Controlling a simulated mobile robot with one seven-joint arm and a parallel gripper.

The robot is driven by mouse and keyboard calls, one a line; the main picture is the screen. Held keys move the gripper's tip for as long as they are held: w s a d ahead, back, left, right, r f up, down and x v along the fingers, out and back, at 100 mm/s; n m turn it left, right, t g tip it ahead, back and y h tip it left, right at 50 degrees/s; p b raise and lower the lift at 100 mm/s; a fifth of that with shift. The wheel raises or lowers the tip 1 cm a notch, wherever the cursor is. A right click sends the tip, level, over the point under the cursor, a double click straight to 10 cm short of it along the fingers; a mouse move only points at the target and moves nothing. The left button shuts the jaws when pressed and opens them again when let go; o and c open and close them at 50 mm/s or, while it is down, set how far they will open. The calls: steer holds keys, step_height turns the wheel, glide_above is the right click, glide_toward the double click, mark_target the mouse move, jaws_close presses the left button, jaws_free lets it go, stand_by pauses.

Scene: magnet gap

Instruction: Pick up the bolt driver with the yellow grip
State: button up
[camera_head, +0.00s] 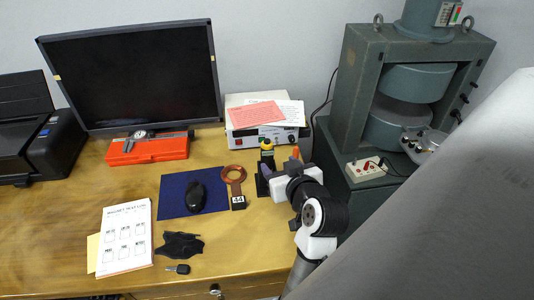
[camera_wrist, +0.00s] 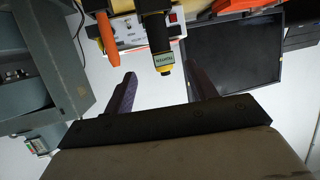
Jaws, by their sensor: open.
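A bolt driver with a dark body and yellow near its end (camera_head: 267,146) stands upright at the back of the desk, in front of the white box.
A dark holder (camera_head: 262,186) is partly hidden by my gripper. A copper-coloured ring tool (camera_head: 234,178) and a blue mat (camera_head: 172,196) with a mouse lie to the left. The white box (camera_head: 238,121) stands behind. The large green-grey magnet (camera_head: 355,95) rises at the right.

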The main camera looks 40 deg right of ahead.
mark_target(269, 153)
steer(key=x, duration=0.6)
steer(key=shift+w+p, duration=0.2)
steer(key=shift+p, duration=0.2)
steer(key=p+x, duration=0.1)
steer(key=x, duration=0.3)
steer(key=shift+w+d+r+p, duration=0.1)
steer(key=shift+w+r+p, duration=0.1)
steer(key=shift+p, duration=0.15)
steer(key=shift+w+d+f, duration=0.15)
steer(key=shift+w+f, duration=0.15)
steer(key=shift+w, duration=0.1)
jaws_close()
